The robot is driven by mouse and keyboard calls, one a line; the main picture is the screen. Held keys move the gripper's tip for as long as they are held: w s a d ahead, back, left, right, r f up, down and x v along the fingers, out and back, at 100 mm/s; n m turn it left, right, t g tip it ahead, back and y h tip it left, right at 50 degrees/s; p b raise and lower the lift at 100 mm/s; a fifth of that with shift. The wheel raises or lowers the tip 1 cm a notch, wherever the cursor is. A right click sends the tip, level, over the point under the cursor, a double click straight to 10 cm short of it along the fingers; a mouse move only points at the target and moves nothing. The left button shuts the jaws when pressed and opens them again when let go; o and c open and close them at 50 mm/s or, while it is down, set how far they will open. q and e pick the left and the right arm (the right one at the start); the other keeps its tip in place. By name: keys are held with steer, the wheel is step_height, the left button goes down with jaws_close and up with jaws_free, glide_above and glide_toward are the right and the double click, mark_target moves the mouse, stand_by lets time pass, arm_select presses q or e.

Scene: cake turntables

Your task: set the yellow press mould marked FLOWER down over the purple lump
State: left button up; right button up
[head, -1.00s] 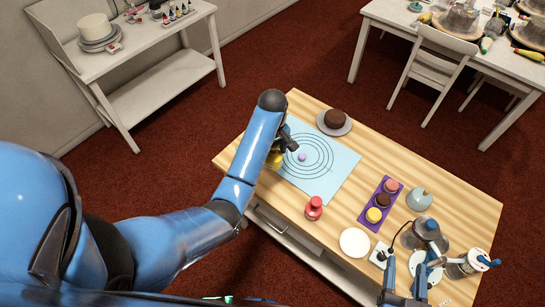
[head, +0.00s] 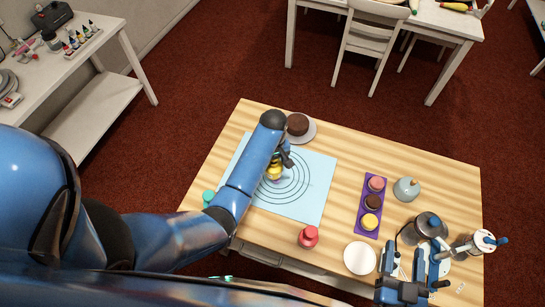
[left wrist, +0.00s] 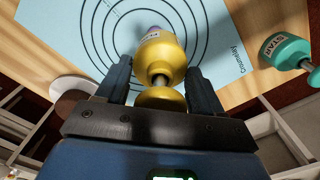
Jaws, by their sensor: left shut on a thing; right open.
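The yellow press mould (left wrist: 162,58) is shut between the fingers of my left gripper (left wrist: 160,85), held by its narrow end, its wide end facing the mat. Its label is too small to read. In the head view the mould (head: 274,172) is at the rings on the pale blue mat (head: 310,203), partly behind my left gripper (head: 284,157). The purple lump (left wrist: 154,29) peeks out just past the mould's far rim; I cannot tell if they touch. The lump is hidden in the head view. My right gripper (head: 413,262) is open at the lower right.
A teal mould marked STAR (left wrist: 284,50) and a red mould (head: 309,236) stand near the mat. A brown cake on a plate (head: 303,128) is behind it. A purple tray (head: 361,218) of small cakes, a white plate (head: 360,258) and a pale blue dome (head: 406,189) are to the right.

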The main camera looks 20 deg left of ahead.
mark_target(276, 165)
arm_select(q)
steer(key=shift+w+d, duration=0.15)
steer(key=shift+w, duration=0.15)
steer(key=shift+d, duration=0.25)
steer(key=shift+s+d+f+b, duration=0.15)
steer(key=shift+s+d+b, duration=0.25)
steer(key=shift+b, duration=0.15)
steer(key=shift+f, duration=0.2)
steer(key=shift+w+a+f+b, duration=0.15)
steer(key=shift+a+f+b, duration=0.1)
steer(key=shift+f+b, duration=0.4)
steer(key=shift+w+a+f+b, duration=0.15)
steer(key=shift+a+f+b, duration=0.05)
steer(key=shift+f+b, duration=0.35)
steer(key=shift+s+d+r, duration=0.1)
steer(key=shift+s+d, duration=0.05)
steer(key=shift+d, duration=0.1)
arm_select(e)
steer(key=f, duration=0.2)
steer(key=s+d+f, duration=0.1)
steer(key=f, duration=0.1)
steer(key=shift+d, duration=0.1)
arm_select(q)
steer(key=shift+a, duration=0.15)
arm_select(e)
steer(key=shift+w+a+r, duration=0.15)
steer(key=shift+a, duration=0.05)
steer(key=shift+r, duration=0.15)
